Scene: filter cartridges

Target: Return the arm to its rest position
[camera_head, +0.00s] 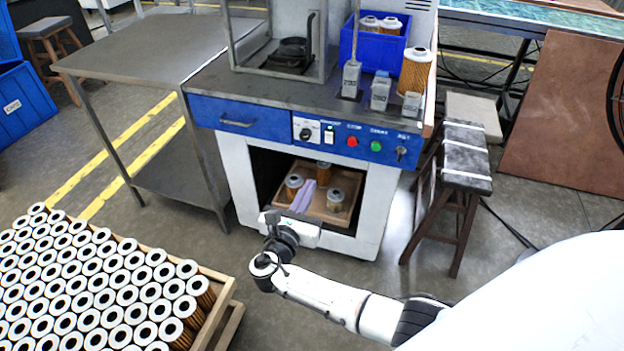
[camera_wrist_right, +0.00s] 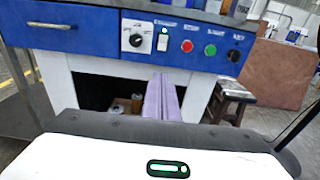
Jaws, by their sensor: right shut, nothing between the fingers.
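My right arm reaches in from the lower right in the head view. My right gripper (camera_head: 303,194) has pale purple fingers that lie together, shut and empty. They are in front of the opening of the white and blue workbench (camera_head: 240,180) and overlap the wooden tray (camera_head: 313,210) in view; I cannot tell the depth between them. In the right wrist view the purple fingers (camera_wrist_right: 161,97) also lie side by side, pointing at the opening below the control panel (camera_wrist_right: 190,46). My left gripper is not in view.
The tray holds a few filter cartridges (camera_head: 335,200). A crate of many cartridges (camera_head: 222,290) stands at the lower left. A metal table (camera_head: 140,60) is left of the workbench, a stool (camera_head: 463,180) right of it. A blue bin (camera_head: 372,45) stands on top. Floor between is clear.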

